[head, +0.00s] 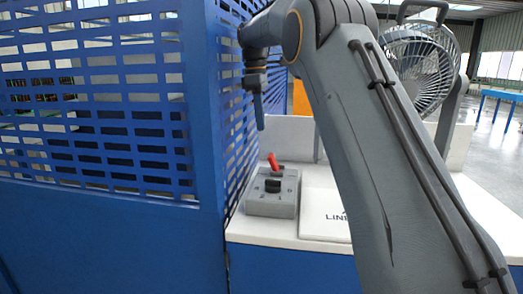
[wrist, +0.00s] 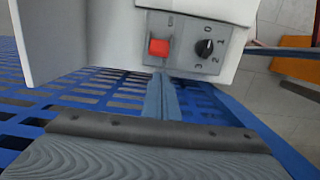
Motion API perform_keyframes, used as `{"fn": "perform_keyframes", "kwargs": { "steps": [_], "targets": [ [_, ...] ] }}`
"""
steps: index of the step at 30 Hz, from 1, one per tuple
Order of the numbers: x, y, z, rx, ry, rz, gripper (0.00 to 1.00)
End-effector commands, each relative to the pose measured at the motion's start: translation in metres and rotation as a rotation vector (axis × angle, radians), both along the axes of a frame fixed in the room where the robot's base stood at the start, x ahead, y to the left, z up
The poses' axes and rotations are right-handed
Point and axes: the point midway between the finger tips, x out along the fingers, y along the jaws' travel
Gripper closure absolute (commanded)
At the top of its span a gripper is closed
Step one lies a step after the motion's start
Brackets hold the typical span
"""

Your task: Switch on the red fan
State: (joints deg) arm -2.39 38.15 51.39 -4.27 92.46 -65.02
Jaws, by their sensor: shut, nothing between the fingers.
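A grey control box (head: 285,206) stands on a white bench top, with a red rocker or lever (head: 273,161) and a black knob (head: 272,185). In the wrist view the box face (wrist: 180,66) shows the red switch (wrist: 159,47) and the black dial (wrist: 204,48) beside it, with marks including 0, 1 and 2. A fan with a grey wire cage (head: 420,75) stands behind my arm, partly hidden; I see no red on it. My gripper (head: 260,127), with blue fingers, is shut and empty, pointing down above the box. Its fingertips (wrist: 159,76) appear near the red switch.
A blue slatted guard panel (head: 100,105) stands at left, close beside my gripper. A white plate with lettering (head: 322,228) lies right of the box on the white bench top (head: 262,232). A blue table (head: 497,97) stands far right.

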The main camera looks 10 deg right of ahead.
Motion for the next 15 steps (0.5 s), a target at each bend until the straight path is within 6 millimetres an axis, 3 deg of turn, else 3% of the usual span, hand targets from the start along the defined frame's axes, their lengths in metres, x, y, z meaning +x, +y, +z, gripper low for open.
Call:
{"fn": "perform_keyframes", "kwargs": {
  "steps": [8,15],
  "targets": [
    [-0.001,-0.001,-0.017,0.0,0.002,0.001,1.0],
    [-0.003,-0.003,-0.058,0.0,0.003,0.002,1.0]
  ]
}}
